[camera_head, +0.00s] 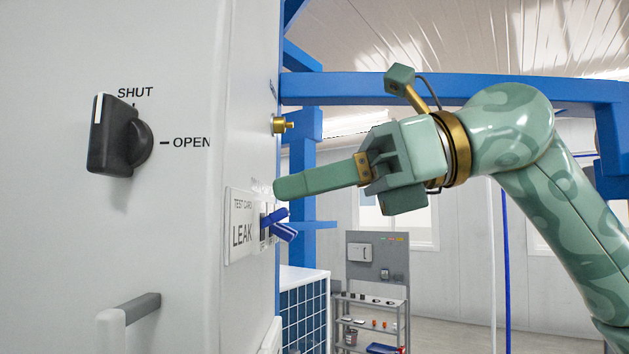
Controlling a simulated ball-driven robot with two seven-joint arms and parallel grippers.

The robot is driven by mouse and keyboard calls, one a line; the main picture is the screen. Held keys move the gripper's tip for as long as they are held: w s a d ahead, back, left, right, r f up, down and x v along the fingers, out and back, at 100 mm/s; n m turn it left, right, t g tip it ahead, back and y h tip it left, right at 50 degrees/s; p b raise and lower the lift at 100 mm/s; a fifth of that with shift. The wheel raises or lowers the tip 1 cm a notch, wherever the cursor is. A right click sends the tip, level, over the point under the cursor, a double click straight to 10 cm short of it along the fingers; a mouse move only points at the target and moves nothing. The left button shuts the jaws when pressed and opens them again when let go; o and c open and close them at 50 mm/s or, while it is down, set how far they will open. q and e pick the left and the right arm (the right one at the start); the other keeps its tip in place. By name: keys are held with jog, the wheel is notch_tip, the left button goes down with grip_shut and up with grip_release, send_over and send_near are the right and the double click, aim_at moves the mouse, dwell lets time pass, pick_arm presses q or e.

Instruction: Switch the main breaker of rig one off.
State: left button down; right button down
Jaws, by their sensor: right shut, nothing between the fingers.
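No part in view is labelled as the main breaker, and I cannot tell which one it is. A black rotary handle (116,137) on the white cabinet face has its white-marked end up, by the word SHUT; OPEN is printed to its right. Blue levers (280,225) stick out at the cabinet's right edge, beside a plate (240,226) reading TEST CARD and LEAK. My right gripper (277,187) is shut and empty, its tip pointing left just above the blue levers. I cannot tell whether it touches the cabinet. My left gripper is not in view.
The white cabinet (215,60) fills the left side, with a brass fitting (281,125) and a grey handle (135,308). A blue frame (460,88) spans behind my arm. Farther back stands a grey panel (362,282) above shelves (372,301).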

jog(key=shift+f+b, duration=0.65)
jog(key=shift+f, duration=0.35)
jog(key=shift+r, duration=0.1)
jog(key=p+v, duration=0.1)
jog(key=v, duration=0.7)
jog(key=shift+d+f, duration=0.15)
jog(key=shift+f, duration=0.2)
